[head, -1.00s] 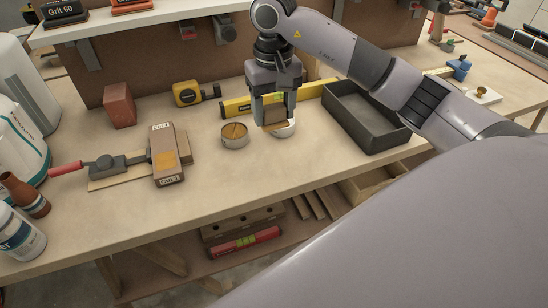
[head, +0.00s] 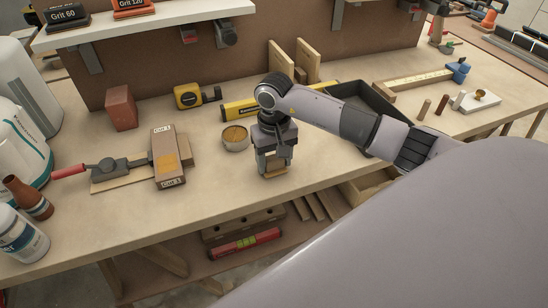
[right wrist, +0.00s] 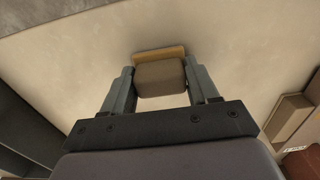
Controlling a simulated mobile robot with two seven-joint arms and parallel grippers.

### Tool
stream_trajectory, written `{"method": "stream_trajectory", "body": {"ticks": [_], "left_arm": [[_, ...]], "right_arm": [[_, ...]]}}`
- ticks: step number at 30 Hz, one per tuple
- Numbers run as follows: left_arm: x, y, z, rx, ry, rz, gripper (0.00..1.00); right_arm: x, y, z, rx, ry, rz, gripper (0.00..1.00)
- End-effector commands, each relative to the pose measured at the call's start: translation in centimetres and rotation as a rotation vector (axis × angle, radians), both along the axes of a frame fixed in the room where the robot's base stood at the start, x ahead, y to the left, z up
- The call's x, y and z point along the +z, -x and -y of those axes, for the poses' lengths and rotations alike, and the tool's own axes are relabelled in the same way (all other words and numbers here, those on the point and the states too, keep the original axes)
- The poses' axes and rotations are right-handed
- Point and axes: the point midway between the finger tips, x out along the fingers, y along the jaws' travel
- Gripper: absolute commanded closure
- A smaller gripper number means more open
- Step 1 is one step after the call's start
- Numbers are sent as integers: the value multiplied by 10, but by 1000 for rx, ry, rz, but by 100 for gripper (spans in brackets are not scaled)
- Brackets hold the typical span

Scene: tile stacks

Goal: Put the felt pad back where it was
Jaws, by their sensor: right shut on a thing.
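My right gripper (head: 274,163) is shut on a small grey-brown block with a tan layer along its lower edge, which I take to be the felt pad (head: 275,175). It is low over the front part of the bench; I cannot tell whether the pad touches the top. In the right wrist view the pad (right wrist: 160,78) sits between the two fingers, its tan edge on the far side. My left gripper is not in view.
A round tin (head: 235,138) stands just left of my gripper. Further left are a labelled block (head: 166,140) with an orange patch and a red-handled tool (head: 70,171). A tape measure (head: 188,96), yellow level (head: 240,108) and dark tray (head: 350,91) are behind. The front bench is clear.

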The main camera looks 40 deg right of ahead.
Motion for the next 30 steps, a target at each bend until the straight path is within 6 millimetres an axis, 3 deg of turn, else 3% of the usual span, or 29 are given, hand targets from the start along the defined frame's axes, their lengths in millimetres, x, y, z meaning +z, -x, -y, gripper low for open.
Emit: {"method": "stream_trajectory", "body": {"ticks": [7,8,9,10,23,30], "left_arm": [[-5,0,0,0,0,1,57],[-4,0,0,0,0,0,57],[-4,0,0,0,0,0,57],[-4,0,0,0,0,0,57],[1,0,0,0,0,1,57],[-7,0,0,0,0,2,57]], "right_arm": [[-4,0,0,0,0,2,65],[-3,0,0,0,0,2,34],[-2,0,0,0,0,1,21],[-2,0,0,0,0,1,15],[5,-1,0,0,-1,2,15],[54,-1,1,1,2,8,15]]}}
